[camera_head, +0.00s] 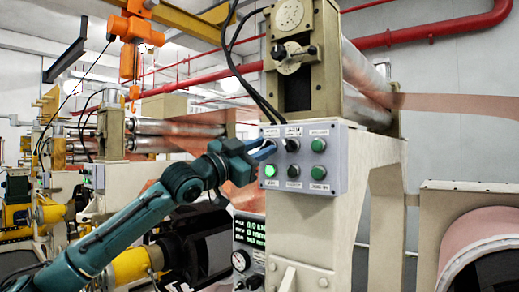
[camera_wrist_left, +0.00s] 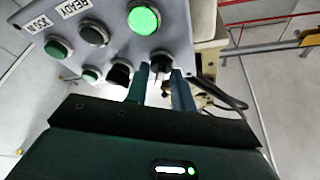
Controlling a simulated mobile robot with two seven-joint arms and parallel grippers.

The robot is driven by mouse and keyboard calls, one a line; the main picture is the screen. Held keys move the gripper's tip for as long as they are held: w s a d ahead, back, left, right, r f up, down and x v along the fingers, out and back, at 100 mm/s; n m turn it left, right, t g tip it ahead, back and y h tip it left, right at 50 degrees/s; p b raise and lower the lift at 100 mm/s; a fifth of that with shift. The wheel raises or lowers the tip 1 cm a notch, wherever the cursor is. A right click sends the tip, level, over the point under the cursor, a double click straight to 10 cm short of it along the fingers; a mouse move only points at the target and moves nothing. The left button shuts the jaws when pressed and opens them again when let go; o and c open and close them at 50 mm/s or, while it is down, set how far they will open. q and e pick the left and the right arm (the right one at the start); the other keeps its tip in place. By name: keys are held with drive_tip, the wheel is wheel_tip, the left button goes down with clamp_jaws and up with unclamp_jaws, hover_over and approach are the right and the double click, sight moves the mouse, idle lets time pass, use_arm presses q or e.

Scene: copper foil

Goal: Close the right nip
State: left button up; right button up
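The grey control panel (camera_head: 303,158) on the cream machine stand carries two black selector switches along the top, a lit green button (camera_head: 270,170) and several other buttons. My left gripper (camera_head: 268,148) is at the panel's top-left switch. In the left wrist view its two fingers (camera_wrist_left: 161,77) stand a little apart with that black switch (camera_wrist_left: 160,62) between them. I cannot tell whether they touch it. The second switch (camera_head: 291,145) is free, beside the fingers. The steel nip rollers (camera_head: 366,78) are above the panel, with copper foil (camera_head: 455,105) leaving to the right. My right gripper is not in view.
A display with knobs (camera_head: 249,232) is below the panel. Black cables (camera_head: 236,70) hang from above near the gripper. A copper foil roll (camera_head: 482,245) is at the lower right. Other machinery and an orange hoist (camera_head: 133,30) stand at the left.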

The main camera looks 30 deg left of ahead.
use_arm(q)
drive_tip(key=shift+c, duration=0.6)
drive_tip(key=shift+f, duration=0.1)
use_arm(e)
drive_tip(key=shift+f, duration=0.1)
use_arm(q)
drive_tip(key=shift+d+n+t+y+b, duration=0.1)
drive_tip(key=shift+n+y+b, duration=1.25)
drive_tip(key=shift+n, duration=1.5)
drive_tip(key=shift+d+n+t+y+b, duration=0.15)
drive_tip(key=shift+n+y+b, duration=1.2)
drive_tip(key=shift+n, duration=1.55)
drive_tip(key=shift+d+n+t+y+b, duration=0.1)
drive_tip(key=shift+n+y+b, duration=1.25)
drive_tip(key=shift+n, duration=1.5)
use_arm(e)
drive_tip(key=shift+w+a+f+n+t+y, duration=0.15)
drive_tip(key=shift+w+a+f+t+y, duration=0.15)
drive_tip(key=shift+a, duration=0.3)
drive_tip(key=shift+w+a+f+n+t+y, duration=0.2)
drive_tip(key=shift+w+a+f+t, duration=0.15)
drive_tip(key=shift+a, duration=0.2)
use_arm(q)
drive_tip(key=shift+n+y, duration=0.25)
drive_tip(key=shift+n, duration=0.05)
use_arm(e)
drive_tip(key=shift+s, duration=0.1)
